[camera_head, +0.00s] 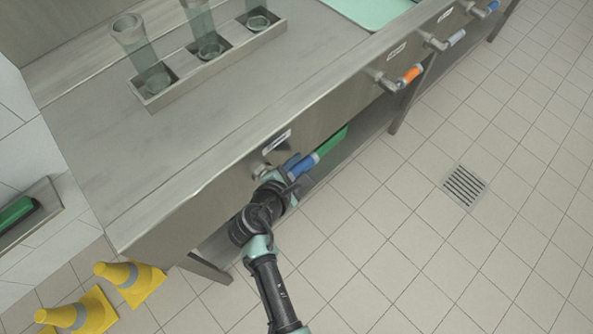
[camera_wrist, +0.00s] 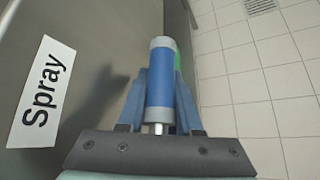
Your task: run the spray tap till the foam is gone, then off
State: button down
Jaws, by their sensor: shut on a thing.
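The spray tap's blue lever handle (camera_head: 303,165) with grey end bands sticks out from the counter's front. The label beside it, reading "Spray" (camera_wrist: 41,92) in the wrist view, is on the steel front. My gripper (camera_head: 289,171) is shut on this handle; in the wrist view its blue fingers stand on both sides of the handle (camera_wrist: 160,82). Three tall clear greenish glasses, the nearest one (camera_head: 138,52) at left, stand in a steel rack (camera_head: 222,58) on the counter. I cannot make out any foam or running water.
More levers line the counter front: an orange one (camera_head: 411,74), a pale one (camera_head: 456,38) and a blue one (camera_head: 493,6). A pale green surface (camera_head: 368,10) is at the back. The tiled floor at right, with a drain (camera_head: 463,186), is clear.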

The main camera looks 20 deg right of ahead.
jog(key=shift+d+r+h+b, duration=0.1)
jog(key=shift+r+h+b, duration=0.3)
jog(key=shift+h, duration=0.2)
jog(key=c, duration=0.9)
grip_release()
jog(key=p+v, duration=0.1)
jog(key=v, duration=1.2)
jog(key=shift+s+f+p, duration=0.15)
jog(key=shift+f+p, duration=0.05)
jog(key=shift+p, duration=0.2)
